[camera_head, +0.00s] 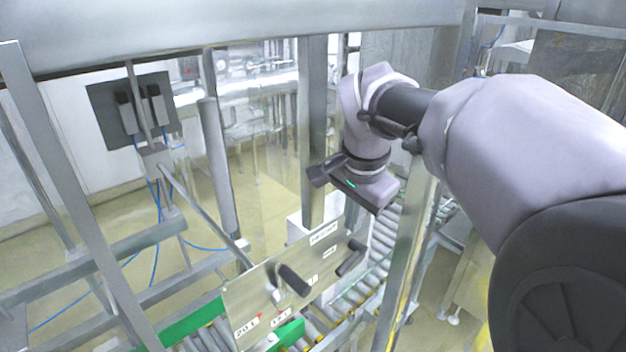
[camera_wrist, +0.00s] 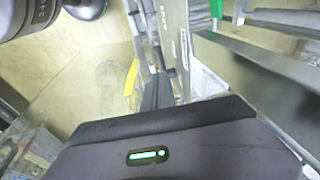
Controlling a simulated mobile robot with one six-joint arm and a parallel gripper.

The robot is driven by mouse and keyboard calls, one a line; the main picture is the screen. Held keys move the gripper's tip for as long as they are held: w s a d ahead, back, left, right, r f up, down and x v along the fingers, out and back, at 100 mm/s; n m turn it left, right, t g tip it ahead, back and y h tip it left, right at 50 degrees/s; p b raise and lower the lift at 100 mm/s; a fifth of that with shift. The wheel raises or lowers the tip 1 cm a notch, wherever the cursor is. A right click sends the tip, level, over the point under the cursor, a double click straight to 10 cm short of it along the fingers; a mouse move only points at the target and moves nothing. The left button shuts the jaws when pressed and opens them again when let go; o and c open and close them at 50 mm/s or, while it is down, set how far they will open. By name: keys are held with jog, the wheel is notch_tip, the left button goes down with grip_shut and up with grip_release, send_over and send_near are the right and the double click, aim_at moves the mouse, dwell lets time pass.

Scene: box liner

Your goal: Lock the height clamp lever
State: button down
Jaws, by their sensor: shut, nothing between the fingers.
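A metal panel (camera_head: 250,297) with white labels stands over the roller conveyor at lower centre. Two black lever handles are on it: one near the middle (camera_head: 293,280) and one at its right end (camera_head: 350,258). Both slant; I cannot tell which is the height clamp lever or whether it is locked. In the wrist view the panel (camera_wrist: 176,45) shows nearly edge-on, with dark handles (camera_wrist: 157,92) beside it. My gripper (camera_head: 350,187), with a green light, hangs above the panel's right end, apart from it.
Rollers (camera_head: 385,240) with green side strips run below the panel. A steel post (camera_head: 405,255) stands to the right of my gripper and a frame beam (camera_head: 240,30) crosses above. A dark switch plate (camera_head: 130,110) with blue cables is at left.

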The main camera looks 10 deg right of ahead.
aim_at(346, 265)
jog(key=shift+s+d+f, duration=0.1)
jog(key=shift+s, duration=0.15)
jog(key=x, duration=1.4)
jog(key=shift+w+p, duration=0.1)
jog(key=shift+p, duration=0.3)
